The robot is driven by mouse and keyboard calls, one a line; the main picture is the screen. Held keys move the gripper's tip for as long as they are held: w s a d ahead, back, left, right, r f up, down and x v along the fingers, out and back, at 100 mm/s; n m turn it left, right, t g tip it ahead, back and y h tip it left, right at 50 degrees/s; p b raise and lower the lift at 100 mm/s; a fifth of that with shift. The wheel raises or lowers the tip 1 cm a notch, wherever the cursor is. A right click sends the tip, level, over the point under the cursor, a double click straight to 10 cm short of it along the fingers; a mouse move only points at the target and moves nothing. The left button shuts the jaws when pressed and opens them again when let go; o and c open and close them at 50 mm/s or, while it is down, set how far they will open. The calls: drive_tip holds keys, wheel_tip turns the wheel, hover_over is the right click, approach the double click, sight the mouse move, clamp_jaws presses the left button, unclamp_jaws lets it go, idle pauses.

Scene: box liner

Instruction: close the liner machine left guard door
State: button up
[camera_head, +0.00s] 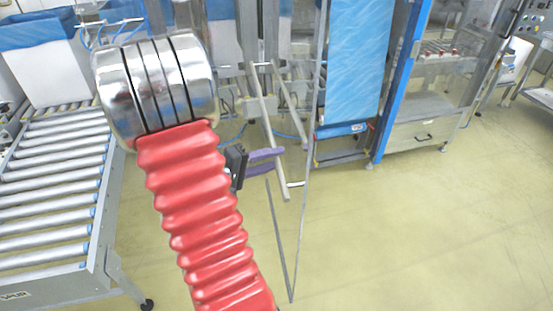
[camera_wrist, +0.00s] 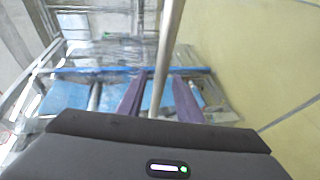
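The liner machine's left guard door (camera_head: 298,235) is a clear panel with thin metal edges in the head view. It stands swung out from the machine, over the floor. A long grey handle bar (camera_head: 283,187) runs along it, joined by a short bracket near its lower end. My gripper (camera_head: 279,160) has purple fingers and is at the lower part of this bar. In the wrist view, the bar (camera_wrist: 168,45) passes between the two spread fingers of my gripper (camera_wrist: 160,80). Small gaps seem to show on both sides. My red-sleeved arm hides part of the machine.
A roller conveyor (camera_head: 55,190) stands at the left, with a blue-lined box (camera_head: 45,75) at its far end. A blue-framed machine cabinet (camera_head: 425,100) with clear panels stands at the right back. The yellow floor (camera_head: 420,230) at the right front is clear.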

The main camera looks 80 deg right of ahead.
drive_tip(key=shift+x, duration=0.9)
drive_tip(key=shift+c, duration=0.5)
clamp_jaws()
drive_tip(key=shift+a, duration=0.2)
drive_tip(key=shift+s+d, duration=0.1)
